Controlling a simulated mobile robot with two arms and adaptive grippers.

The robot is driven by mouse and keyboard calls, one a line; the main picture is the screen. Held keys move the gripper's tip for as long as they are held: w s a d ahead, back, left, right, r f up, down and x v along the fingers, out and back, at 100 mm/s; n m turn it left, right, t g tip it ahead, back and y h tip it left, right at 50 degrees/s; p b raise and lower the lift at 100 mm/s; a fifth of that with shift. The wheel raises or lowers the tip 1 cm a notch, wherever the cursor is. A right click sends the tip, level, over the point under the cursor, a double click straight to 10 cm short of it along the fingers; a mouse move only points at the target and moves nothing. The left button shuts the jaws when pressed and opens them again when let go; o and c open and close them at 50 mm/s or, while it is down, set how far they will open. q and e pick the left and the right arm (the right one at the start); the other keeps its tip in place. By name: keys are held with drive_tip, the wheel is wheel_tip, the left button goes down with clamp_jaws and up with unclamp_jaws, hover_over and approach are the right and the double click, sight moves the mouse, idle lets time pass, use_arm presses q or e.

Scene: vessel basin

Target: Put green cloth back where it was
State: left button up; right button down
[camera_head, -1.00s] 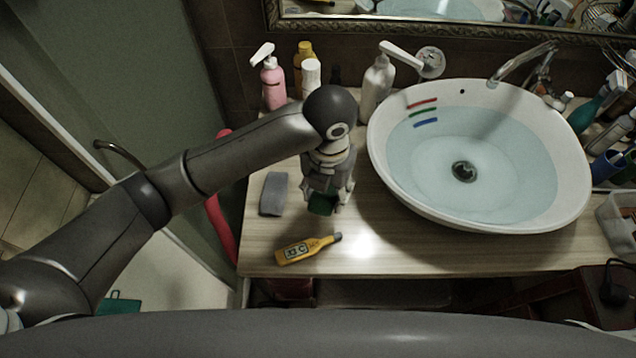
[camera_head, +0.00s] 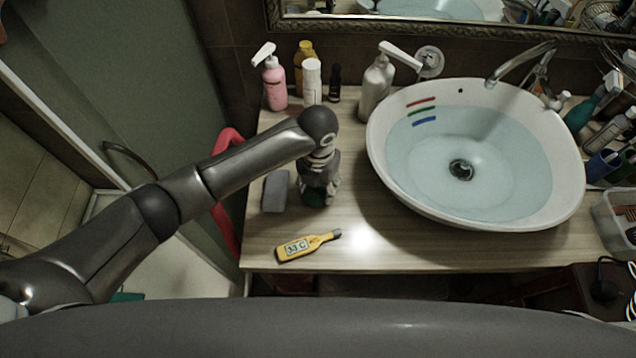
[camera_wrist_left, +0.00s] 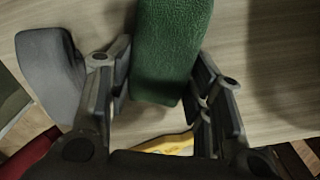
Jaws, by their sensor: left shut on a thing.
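The green cloth (camera_wrist_left: 168,45) is a folded, fuzzy block in the left wrist view, between the two fingers of my left gripper (camera_wrist_left: 160,85). In the head view the left gripper (camera_head: 318,192) points down over the wooden counter (camera_head: 400,250), left of the basin. It is shut on the cloth, and only a dark green bit of the cloth (camera_head: 317,199) shows below it. Whether the cloth touches the counter I cannot tell. My right gripper is not in view.
A grey block (camera_head: 276,191) lies just left of the gripper; a yellow thermometer (camera_head: 307,246) reading 33 C lies in front. A pink pump bottle (camera_head: 274,84), other bottles and a white dispenser (camera_head: 376,90) stand behind. The water-filled basin (camera_head: 545,205) is to the right.

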sight(318, 186)
use_arm(q)
drive_tip(key=shift+f, duration=0.2)
drive_tip(key=o, duration=0.9)
drive_tip(key=shift+r, duration=0.3)
drive_tip(key=shift+r+b, duration=1)
drive_tip(key=shift+r, duration=4.9)
drive_tip(key=shift+f, duration=0.1)
